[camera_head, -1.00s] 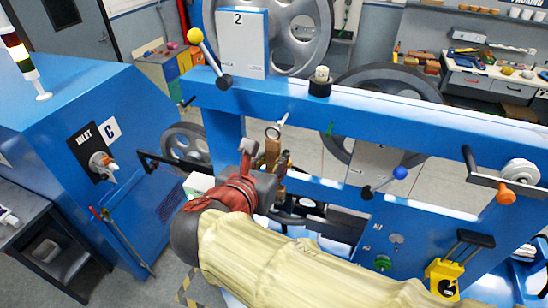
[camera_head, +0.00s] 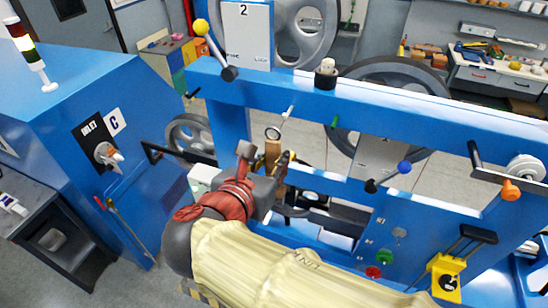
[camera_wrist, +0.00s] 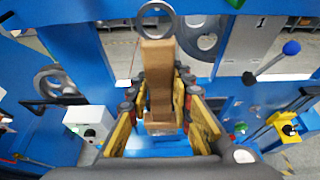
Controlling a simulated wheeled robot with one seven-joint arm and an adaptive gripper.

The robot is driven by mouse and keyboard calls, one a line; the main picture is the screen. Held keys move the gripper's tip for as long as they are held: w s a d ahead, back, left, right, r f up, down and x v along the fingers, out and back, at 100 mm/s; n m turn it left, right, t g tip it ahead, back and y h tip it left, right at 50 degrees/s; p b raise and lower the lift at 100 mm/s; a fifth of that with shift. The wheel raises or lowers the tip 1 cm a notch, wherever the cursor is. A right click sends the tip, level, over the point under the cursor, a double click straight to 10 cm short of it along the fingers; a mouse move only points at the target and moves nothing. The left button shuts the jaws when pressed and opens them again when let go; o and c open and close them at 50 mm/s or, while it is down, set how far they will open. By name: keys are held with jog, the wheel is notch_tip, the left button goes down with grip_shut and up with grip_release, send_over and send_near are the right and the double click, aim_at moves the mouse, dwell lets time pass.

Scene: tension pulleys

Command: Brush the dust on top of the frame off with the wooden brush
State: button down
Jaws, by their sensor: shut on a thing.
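The blue frame (camera_head: 300,88) has a long top beam across the head view. A pale whitish band (camera_head: 470,117) lies along the beam's top on the right; I cannot tell dust from glare. My gripper (camera_head: 265,160) is in front of and below the beam, shut on the wooden brush (camera_head: 272,150). The wrist view shows the brush (camera_wrist: 157,70) between the fingers (camera_wrist: 158,105), its wooden body pointing away from the palm. A grey ring (camera_wrist: 157,19) appears at its far end. I cannot make out the bristles.
On the beam stand a white box marked 2 (camera_head: 247,38), a yellow-knobbed lever (camera_head: 215,47) and a black-based post (camera_head: 326,75). A blue-knobbed lever (camera_head: 388,177) and an orange-knobbed crank (camera_head: 508,187) stick out in front. A blue cabinet (camera_head: 85,100) stands at left.

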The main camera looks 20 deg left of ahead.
jog(key=shift+s, duration=0.6)
jog(key=shift+s, duration=0.3)
jog(key=shift+s, duration=0.1)
dwell(0.3)
